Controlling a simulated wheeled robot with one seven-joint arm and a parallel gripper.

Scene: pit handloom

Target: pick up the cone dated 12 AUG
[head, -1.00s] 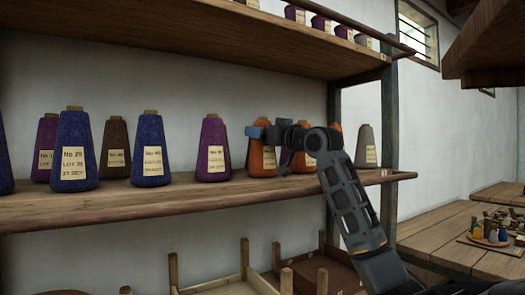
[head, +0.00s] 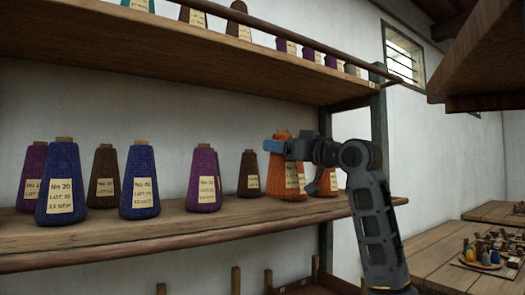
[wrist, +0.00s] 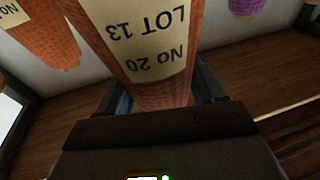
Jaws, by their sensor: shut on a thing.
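An orange cone (head: 273,178) with a cream label is held by my gripper (head: 287,147) at its upper part, in front of the middle shelf's right half. In the wrist view the held cone (wrist: 150,75) stands between the jaws, its label upside down: "NO 20", "LOT 13". Its date line is out of frame there and too small to read in the head view. I cannot tell whether its base clears the shelf. A second orange cone (head: 326,182) stands on the shelf to the right, partly behind my arm; an orange cone (wrist: 45,40) also shows upper left in the wrist view.
On the middle shelf (head: 150,234) stand purple (head: 203,175), brown (head: 249,175) and blue cones (head: 139,175) to the left. The upper shelf (head: 180,50) with more cones hangs above. A shelf post (head: 378,130) is at the right, and a wooden table (head: 440,250) beyond.

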